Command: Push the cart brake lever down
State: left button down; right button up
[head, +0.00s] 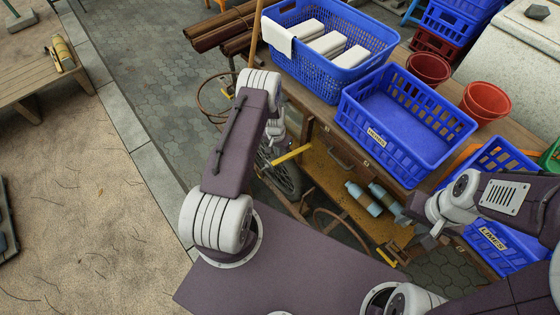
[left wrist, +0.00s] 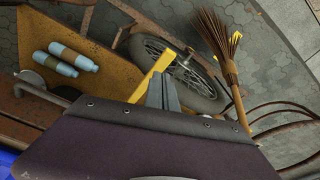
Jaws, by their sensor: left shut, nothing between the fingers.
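The yellow brake lever (head: 292,155) sticks out from the side of the wooden cart (head: 345,150), above a spoked wheel. In the left wrist view the lever (left wrist: 150,74) slants from upper right to lower left. My left gripper (head: 273,140) is beside the lever's left part in the head view, partly hidden by its own arm. In the left wrist view its fingers (left wrist: 162,88) are together and empty, just right of the lever; I cannot tell whether they touch it. My right gripper (head: 426,240) hangs near the cart's right part; its fingers are too small to judge.
Blue crates (head: 403,122) and red pots (head: 485,100) stand on the cart. Two bottles (head: 363,198) lie on its lower shelf. A broom (left wrist: 220,55) stands near the wheel (left wrist: 185,75).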

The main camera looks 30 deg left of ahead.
aim_at(276, 164)
pick_arm(q)
jog(key=f+b, duration=0.1)
jog(key=f, duration=0.1)
jog(key=f+b, duration=0.3)
jog(key=f, duration=0.1)
jog(key=shift+w+f, duration=0.2)
jog(key=shift+w, duration=0.15)
notch_tip(276, 164, down, 5)
jog(key=b, duration=0.5)
jog(key=shift+r, duration=0.3)
jog(key=shift+s+r+p, duration=0.2)
jog(key=shift+r+p, duration=0.1)
jog(key=shift+p, duration=0.25)
jog(key=shift+s+r+p, duration=0.2)
jog(key=shift+s+p, duration=0.35)
jog(key=shift+s+r+p, duration=0.15)
jog(key=shift+s+p, duration=0.35)
jog(key=shift+s, duration=0.05)
jog(key=shift+s+a+f, duration=0.1)
jog(key=shift+s+f, duration=0.05)
jog(key=shift+s, duration=0.1)
